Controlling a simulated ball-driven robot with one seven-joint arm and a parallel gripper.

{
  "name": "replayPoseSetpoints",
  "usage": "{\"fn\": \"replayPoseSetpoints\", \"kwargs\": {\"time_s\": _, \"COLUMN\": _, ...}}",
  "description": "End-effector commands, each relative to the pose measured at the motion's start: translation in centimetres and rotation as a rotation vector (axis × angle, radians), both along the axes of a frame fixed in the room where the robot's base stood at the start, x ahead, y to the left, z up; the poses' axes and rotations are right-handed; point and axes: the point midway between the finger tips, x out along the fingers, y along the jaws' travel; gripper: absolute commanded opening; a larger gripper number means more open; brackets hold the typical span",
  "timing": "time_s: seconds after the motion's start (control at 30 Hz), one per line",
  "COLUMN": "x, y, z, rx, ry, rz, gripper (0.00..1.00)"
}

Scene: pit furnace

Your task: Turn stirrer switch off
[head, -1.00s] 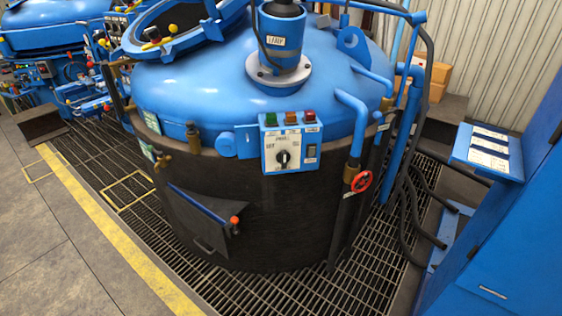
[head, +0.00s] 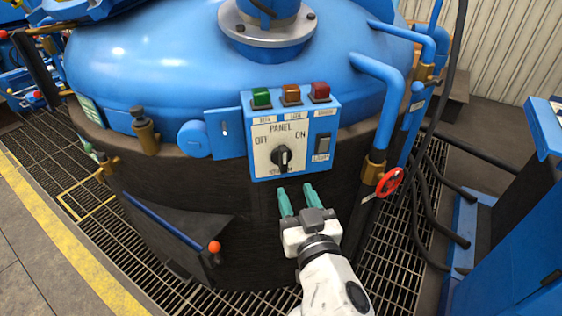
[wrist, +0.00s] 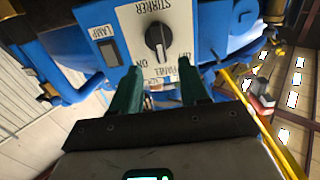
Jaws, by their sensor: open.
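The stirrer switch (head: 282,157) is a black rotary knob on a white plate marked OFF at left and ON at right, low on the blue control panel (head: 333,106). Its handle stands roughly upright; I cannot tell its exact setting. The knob also shows upside down at the top of the wrist view (wrist: 157,38), with the STIRRER label above it. My gripper (head: 297,190) is open and empty, with its green fingers pointing up just below the panel's lower edge. In the wrist view its fingertips (wrist: 160,70) are spread either side of the knob's column, apart from it.
A lamp switch (head: 322,146) sits right of the knob, below green, orange and red buttons (head: 290,94). A blue pipe with a red handwheel (head: 389,183) stands close at right. The dark furnace wall (head: 240,190) lies behind my gripper.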

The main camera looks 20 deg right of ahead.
Motion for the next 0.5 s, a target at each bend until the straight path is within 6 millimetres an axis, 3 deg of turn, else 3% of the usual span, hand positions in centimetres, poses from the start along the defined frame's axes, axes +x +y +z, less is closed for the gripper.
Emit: {"fn": "replayPoseSetpoints", "kwargs": {"time_s": 0.5, "x": 8.4, "y": -1.2, "z": 0.1, "rx": 0.002, "ry": 0.003, "rz": -0.002, "gripper": 0.45}}
